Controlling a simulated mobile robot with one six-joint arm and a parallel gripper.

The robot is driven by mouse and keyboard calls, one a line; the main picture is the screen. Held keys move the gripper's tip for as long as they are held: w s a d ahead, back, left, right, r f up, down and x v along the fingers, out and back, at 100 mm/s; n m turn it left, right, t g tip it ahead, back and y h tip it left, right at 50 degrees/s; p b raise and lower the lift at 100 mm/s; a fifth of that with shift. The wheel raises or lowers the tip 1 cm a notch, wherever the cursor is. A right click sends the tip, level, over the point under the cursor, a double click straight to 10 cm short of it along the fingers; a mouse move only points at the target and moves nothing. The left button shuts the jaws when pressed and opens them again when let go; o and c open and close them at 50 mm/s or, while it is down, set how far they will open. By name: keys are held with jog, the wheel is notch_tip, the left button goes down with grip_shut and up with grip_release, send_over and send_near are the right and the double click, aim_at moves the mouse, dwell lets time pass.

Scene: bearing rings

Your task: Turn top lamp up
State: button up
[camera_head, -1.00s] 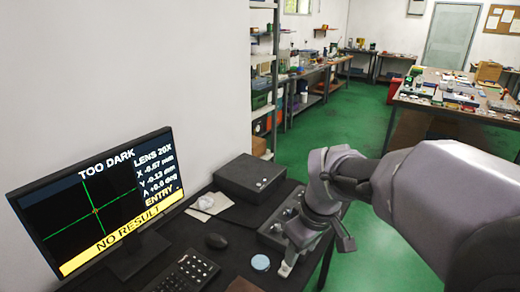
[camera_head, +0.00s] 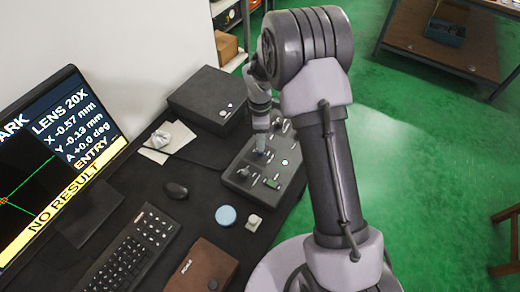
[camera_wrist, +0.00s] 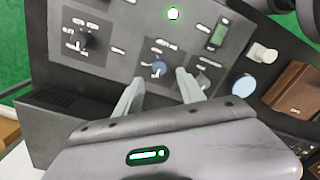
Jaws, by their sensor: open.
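A dark control box (camera_head: 243,178) with knobs and switches lies on the desk. It fills much of the wrist view (camera_wrist: 120,62). A knob with a bluish cap (camera_wrist: 159,67) shows between my fingertips, a black knob (camera_wrist: 86,40) is to its left, and another knob (camera_wrist: 203,80) is by the right finger. The labels are too small to read, so I cannot tell which is the top lamp. My gripper (camera_wrist: 159,78) is open over the box, its fingers either side of the bluish knob; contact is unclear. The monitor (camera_head: 45,165) reads "NO RESULT", its top line cut to "ARK".
A black case (camera_head: 207,98) stands behind the control box. A mouse (camera_head: 175,190), a keyboard (camera_head: 128,250), a blue disc (camera_head: 226,215), a small pale block (camera_head: 253,222) and a brown box (camera_head: 200,268) lie on the desk.

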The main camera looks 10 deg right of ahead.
notch_tip(320, 180, down, 6)
jog(key=shift+f+b, duration=0.15)
jog(key=shift+b, duration=0.65)
grip_shut()
